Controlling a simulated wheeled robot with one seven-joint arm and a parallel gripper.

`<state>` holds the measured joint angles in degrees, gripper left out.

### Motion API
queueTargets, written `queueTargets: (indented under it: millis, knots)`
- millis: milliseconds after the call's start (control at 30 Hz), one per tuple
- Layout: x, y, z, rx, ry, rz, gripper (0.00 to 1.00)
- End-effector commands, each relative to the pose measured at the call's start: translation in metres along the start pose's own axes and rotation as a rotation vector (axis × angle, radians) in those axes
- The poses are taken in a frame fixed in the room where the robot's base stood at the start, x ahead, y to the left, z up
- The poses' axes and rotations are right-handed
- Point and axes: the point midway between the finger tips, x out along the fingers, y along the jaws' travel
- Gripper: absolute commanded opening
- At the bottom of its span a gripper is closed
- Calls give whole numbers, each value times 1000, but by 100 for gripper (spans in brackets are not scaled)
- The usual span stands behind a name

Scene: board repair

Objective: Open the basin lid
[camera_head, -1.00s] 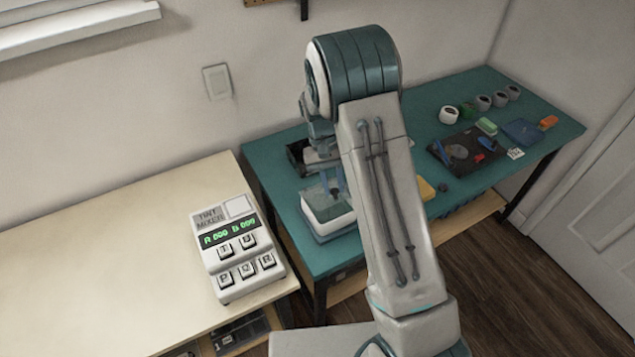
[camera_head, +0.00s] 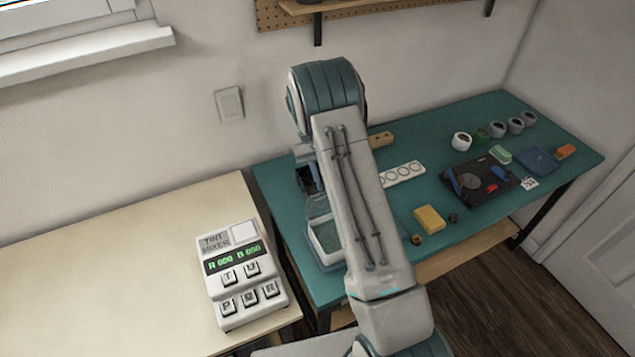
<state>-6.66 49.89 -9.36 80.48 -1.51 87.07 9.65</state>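The basin (camera_head: 318,262) is a white, open-looking tub with green showing inside, at the left end of the teal table. A clear, pale panel that looks like its lid (camera_head: 319,207) stands raised at the basin's back edge; its exact angle is hard to tell. My gripper (camera_head: 316,178) is just behind and above this panel, partly hidden by my arm. My arm also covers the basin's right side.
A dark box (camera_head: 303,182) sits behind the basin. To the right are a yellow sponge (camera_head: 429,218), a white strip with round wells (camera_head: 404,173), a dark mat (camera_head: 470,203) and several cups. The tint mixer (camera_head: 240,275) stands on the cream table at left.

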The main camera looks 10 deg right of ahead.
Motion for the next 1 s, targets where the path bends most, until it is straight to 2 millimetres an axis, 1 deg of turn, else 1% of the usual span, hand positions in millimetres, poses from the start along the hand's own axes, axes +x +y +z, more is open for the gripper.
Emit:
queueTargets:
  millis: [33,67,167,200,233,533,633,767,1000]
  knots:
    - [4,-8,-2,-9,-2,-13,0]
    - [5,-8,-2,-8,-3,-13,0]
    - [4,-7,-1,-6,-4,-13,25]
    - [4,-6,-1,-5,-4,-13,36]
    - [4,-5,-1,-4,-5,-13,45]
    - [3,-2,-1,2,-6,-12,45]
    - [-2,-1,-2,2,-3,-12,45]
    - [-18,-1,-3,3,-2,-13,45]
    - [-58,1,-3,4,-2,-14,45]
